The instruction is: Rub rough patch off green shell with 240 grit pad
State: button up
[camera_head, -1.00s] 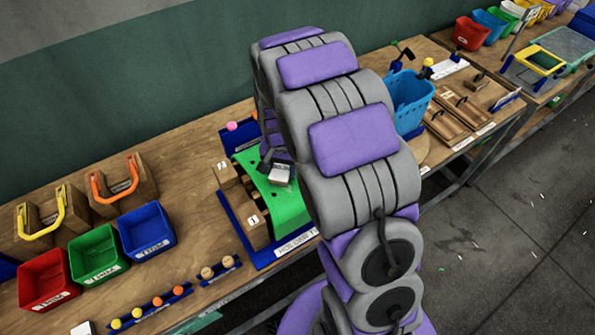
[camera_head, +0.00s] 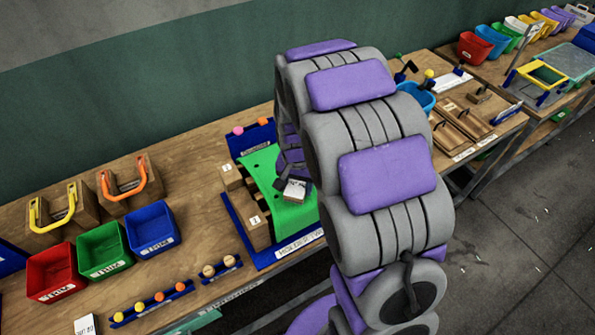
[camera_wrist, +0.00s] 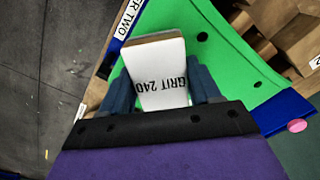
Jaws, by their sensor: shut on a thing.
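The green shell (camera_head: 266,174) sits in a blue holder (camera_head: 240,224) on the wooden bench, and fills much of the wrist view (camera_wrist: 225,50). My gripper (camera_wrist: 162,88) is shut on a white pad (camera_wrist: 160,70) labelled "GRIT 240", with a brownish far edge. The pad also shows in the head view (camera_head: 294,191), over the front part of the shell. I cannot tell whether it touches the shell. No rough patch can be made out; the pad and my arm hide part of the shell.
Wooden blocks (camera_head: 257,229) stand along the holder's left side. Red (camera_head: 52,281), green (camera_head: 106,256) and blue (camera_head: 153,234) bins and a row of small knobs (camera_head: 160,297) lie left. A light blue basket (camera_head: 418,97) is behind my arm. The bench's front edge is close.

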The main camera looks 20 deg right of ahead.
jog(key=r, duration=0.1)
jog(key=r+p, duration=0.1)
jog(key=r, duration=0.1)
jog(key=shift+s+a+r, duration=0.1)
jog(key=shift+a, duration=0.3)
jog(key=shift+d+r+p, duration=0.2)
jog(key=shift+r, duration=0.4)
jog(key=shift+d+r+p, duration=0.15)
jog(key=shift+r+p, duration=0.05)
jog(key=shift+r, duration=0.4)
jog(key=shift+a, duration=0.25)
